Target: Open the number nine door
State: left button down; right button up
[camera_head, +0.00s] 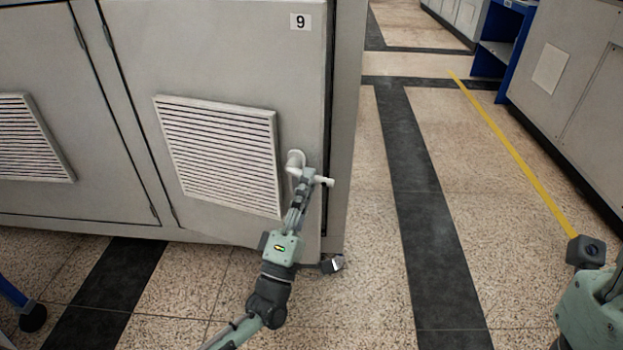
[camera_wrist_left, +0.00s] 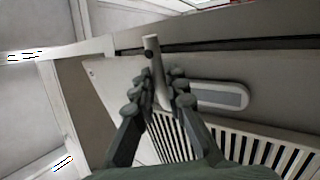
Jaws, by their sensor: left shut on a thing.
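The number nine door (camera_head: 230,60) is a light grey cabinet door with a "9" label (camera_head: 300,22) at its top right and a slatted vent (camera_head: 220,150) below. A white lever handle (camera_head: 295,160) sits near its right edge. My left gripper (camera_head: 307,178) is shut on the handle, whose bar sticks out past the fingers on the right. In the left wrist view, the handle bar (camera_wrist_left: 152,55) stands between the two fingers. A narrow dark gap shows along the door's right edge; I cannot tell how far the door stands open. My right gripper is out of view.
Another vented door (camera_head: 50,130) adjoins on the left. Clear speckled floor (camera_head: 385,220) with dark strips lies to the right of the cabinet. A yellow line (camera_head: 515,150) crosses the floor. Grey cabinets (camera_head: 560,60) and a blue shelf (camera_head: 505,35) stand on the far right.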

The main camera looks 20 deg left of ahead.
pick_arm(q)
jog(key=s+a+m+h, duration=0.1)
jog(key=s+h, duration=0.3)
jog(key=s, duration=0.4)
jog(key=shift+s+a+m+h+p, duration=0.2)
jog(key=shift+m+h+p, duration=0.1)
jog(key=shift+m+p, duration=0.2)
jog(key=c, duration=1.5)
grip_release()
jog(key=shift+d, duration=0.1)
jog(key=shift+c, duration=0.2)
jog(key=d+v, duration=0.1)
jog(key=v, duration=0.6)
jog(key=shift+s+a, duration=0.35)
jog(key=shift+a, duration=0.15)
jog(key=shift+c, duration=0.5)
